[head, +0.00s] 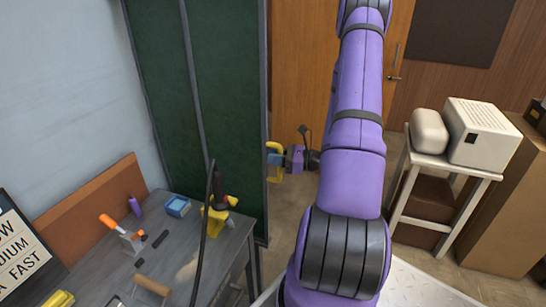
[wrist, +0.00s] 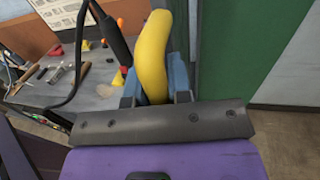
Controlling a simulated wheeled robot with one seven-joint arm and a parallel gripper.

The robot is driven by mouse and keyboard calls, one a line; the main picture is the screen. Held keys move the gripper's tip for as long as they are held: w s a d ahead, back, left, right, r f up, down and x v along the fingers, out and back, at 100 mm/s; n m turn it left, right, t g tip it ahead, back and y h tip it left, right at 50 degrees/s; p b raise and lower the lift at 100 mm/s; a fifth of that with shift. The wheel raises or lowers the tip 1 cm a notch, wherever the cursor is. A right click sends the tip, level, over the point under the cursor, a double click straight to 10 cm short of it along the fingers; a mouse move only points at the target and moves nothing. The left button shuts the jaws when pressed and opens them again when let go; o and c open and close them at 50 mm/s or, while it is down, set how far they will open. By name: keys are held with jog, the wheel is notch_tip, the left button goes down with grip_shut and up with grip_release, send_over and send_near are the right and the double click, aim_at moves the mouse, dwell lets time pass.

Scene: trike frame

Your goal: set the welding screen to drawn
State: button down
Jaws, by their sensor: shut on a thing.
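The welding screen (head: 160,80) is a tall dark green panel set in grey framing, standing behind the bench in the head view. A yellow handle (head: 274,177) sits at its right edge. My gripper (head: 274,159), with blue fingers, is shut on this handle. In the wrist view the curved yellow handle (wrist: 152,50) rises between the blue fingers of my gripper (wrist: 155,85), and the green screen (wrist: 245,40) fills the right of the handle. Part of the handle is hidden behind the gripper.
A grey workbench (head: 225,252) with tools and a black cable stands at the left. A white stand (head: 450,165) with a pale boxy machine (head: 484,134) and a cardboard box (head: 505,215) are at the right. Open floor shows around the arm, before a wooden door (head: 295,60).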

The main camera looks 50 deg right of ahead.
jog(key=c, duration=1.1)
grip_release()
jog(key=shift+s, duration=0.15)
jog(key=shift+o, duration=0.2)
jog(key=v, duration=1)
jog(key=shift+s+d, duration=0.2)
jog(key=shift+s, duration=0.15)
